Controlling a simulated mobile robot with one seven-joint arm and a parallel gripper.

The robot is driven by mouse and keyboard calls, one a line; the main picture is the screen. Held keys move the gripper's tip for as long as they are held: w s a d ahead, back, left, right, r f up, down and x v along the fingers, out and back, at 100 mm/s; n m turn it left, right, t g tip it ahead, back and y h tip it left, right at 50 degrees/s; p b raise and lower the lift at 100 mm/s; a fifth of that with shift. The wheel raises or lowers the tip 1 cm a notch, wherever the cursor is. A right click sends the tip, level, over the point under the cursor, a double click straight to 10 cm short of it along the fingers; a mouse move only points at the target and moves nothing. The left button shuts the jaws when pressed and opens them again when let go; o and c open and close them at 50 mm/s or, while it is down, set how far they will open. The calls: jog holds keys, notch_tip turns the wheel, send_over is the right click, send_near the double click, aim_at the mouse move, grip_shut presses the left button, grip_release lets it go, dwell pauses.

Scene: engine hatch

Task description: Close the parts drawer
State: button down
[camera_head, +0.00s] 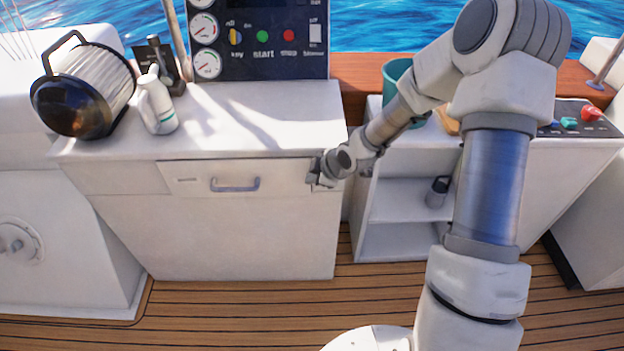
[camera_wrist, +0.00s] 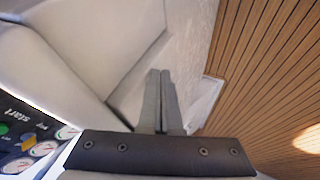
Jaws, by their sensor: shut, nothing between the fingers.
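The parts drawer (camera_head: 285,177) is the white front with a grey bar handle (camera_head: 235,185), just under the worktop of the left cabinet. Its front looks flush or nearly flush with the cabinet; a small gap I cannot tell. My gripper (camera_head: 316,176) is at the right end of the drawer front, to the right of the handle and apart from it. Whether it touches the front I cannot tell. In the wrist view my gripper (camera_wrist: 160,100) has both fingers together with nothing between them. The handle does not show in the wrist view.
A gauge panel (camera_head: 260,40) stands behind. An open shelf unit (camera_head: 400,200) with a dark-capped bottle (camera_head: 437,192) is to the right. The plank floor (camera_head: 240,310) in front is clear.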

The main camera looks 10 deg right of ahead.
jog(key=shift+w+r, duration=0.1)
jog(key=shift+w, duration=0.3)
jog(key=shift+w, duration=0.1)
dwell(0.3)
